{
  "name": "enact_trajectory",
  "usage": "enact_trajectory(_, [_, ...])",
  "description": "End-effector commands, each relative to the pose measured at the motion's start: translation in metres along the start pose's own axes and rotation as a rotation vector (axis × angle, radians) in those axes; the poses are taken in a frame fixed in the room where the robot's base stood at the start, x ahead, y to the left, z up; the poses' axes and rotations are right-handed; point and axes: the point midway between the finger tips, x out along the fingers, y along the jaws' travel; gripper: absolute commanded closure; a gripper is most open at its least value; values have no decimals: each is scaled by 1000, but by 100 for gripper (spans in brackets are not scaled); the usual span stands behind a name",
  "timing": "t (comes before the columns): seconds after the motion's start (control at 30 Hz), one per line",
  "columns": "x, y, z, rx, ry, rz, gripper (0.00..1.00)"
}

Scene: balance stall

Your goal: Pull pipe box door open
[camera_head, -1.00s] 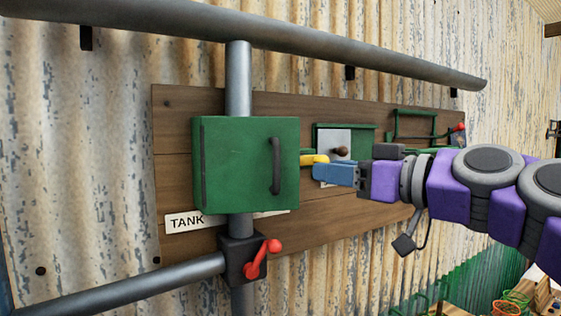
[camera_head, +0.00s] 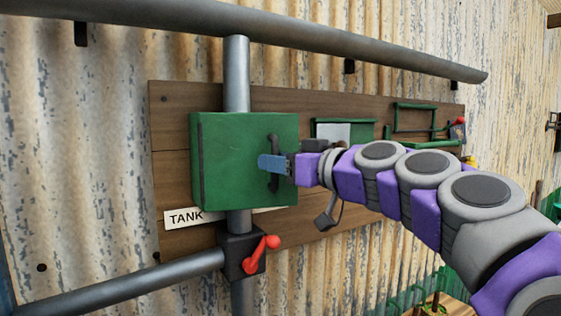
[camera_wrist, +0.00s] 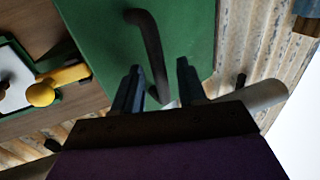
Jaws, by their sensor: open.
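The green pipe box (camera_head: 225,160) is mounted on the wooden board, and its door is shut. A dark vertical bar handle (camera_head: 273,146) is on the right part of the door. My gripper (camera_head: 268,163) is in front of the handle and covers its middle in the head view. In the wrist view the handle (camera_wrist: 150,45) runs down across the green door (camera_wrist: 190,30), and its lower end lies between the two fingers of my gripper (camera_wrist: 160,85). The fingers are apart. I cannot tell whether they touch the handle.
A red lever valve (camera_head: 262,252) is on the pipe below the box. A thick grey pipe (camera_head: 300,38) crosses above. Other green frames (camera_head: 415,120) are on the board to the right. A yellow knob (camera_wrist: 41,94) shows in the wrist view.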

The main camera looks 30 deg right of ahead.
Motion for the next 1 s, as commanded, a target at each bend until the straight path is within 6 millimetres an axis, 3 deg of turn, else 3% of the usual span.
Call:
enact_trajectory(0.07, [0,0,0,0,0,0,59])
enact_trajectory(0.5, [0,0,0,0,0,0,100])
enact_trajectory(1.0, [0,0,0,0,0,0,100])
